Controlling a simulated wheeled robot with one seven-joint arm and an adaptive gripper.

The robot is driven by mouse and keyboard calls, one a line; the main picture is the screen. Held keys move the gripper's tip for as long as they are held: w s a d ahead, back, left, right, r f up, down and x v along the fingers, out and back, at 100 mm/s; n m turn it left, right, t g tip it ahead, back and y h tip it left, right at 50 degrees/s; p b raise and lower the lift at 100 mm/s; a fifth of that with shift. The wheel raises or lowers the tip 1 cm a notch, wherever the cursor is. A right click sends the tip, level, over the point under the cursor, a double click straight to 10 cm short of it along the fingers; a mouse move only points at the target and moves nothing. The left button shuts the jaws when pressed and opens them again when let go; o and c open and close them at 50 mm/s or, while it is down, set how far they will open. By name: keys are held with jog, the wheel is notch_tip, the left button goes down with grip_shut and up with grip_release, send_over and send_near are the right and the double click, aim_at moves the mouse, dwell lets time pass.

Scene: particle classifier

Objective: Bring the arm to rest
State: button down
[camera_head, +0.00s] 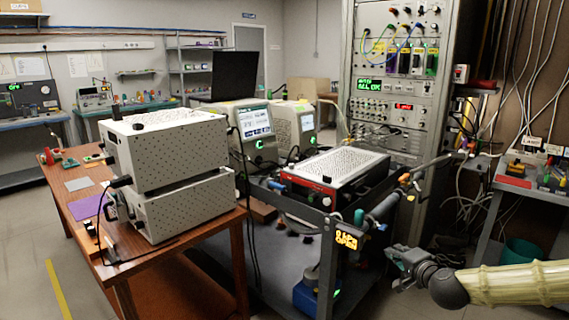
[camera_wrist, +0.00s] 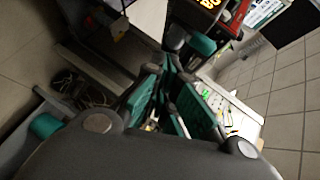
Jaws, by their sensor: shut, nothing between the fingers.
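My gripper (camera_head: 401,256) is at the lower right of the head view, at the end of my pale arm, which enters from the right edge. It is in front of the dark cart, near the yellow-lit display (camera_head: 347,238). In the wrist view, the fingers of my gripper (camera_wrist: 168,75) come together at the top centre with teal pads facing each other. The gripper is shut and holds nothing. Whether the fingers touch the cart cannot be told.
Two stacked grey boxes (camera_head: 168,170) stand on the wooden table (camera_head: 200,233) at left. A red-fronted instrument (camera_head: 335,180) lies on the cart. A tall equipment rack (camera_head: 400,85) stands behind. A side bench (camera_head: 515,185) is at right. Open floor shows at lower left.

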jog(key=s+a+f+n+g+p, duration=0.2)
jog(key=s+a+f+g, duration=0.15)
jog(key=s+f, duration=0.35)
jog(key=s+a+f+n+g+y+p, duration=0.1)
jog(key=s+a+f+n+g, duration=0.15)
jog(key=s+a+f, duration=0.4)
jog(key=s+a+f+n+g+p, duration=0.2)
jog(key=s+a+f+n, duration=0.1)
jog(key=s+f, duration=0.5)
jog(key=s+d+f+n+g+h+p, duration=0.1)
jog(key=s+f+n+g+p, duration=0.1)
jog(key=s, duration=1.1)
jog(key=s+d+f+n+g+h+p, duration=0.2)
jog(key=s+f+n+g, duration=0.1)
jog(key=s, duration=1)
jog(key=shift+s+d+f+g+p, duration=0.2)
jog(key=shift+f+g+p, duration=0.2)
jog(key=shift+f+g, duration=0.35)
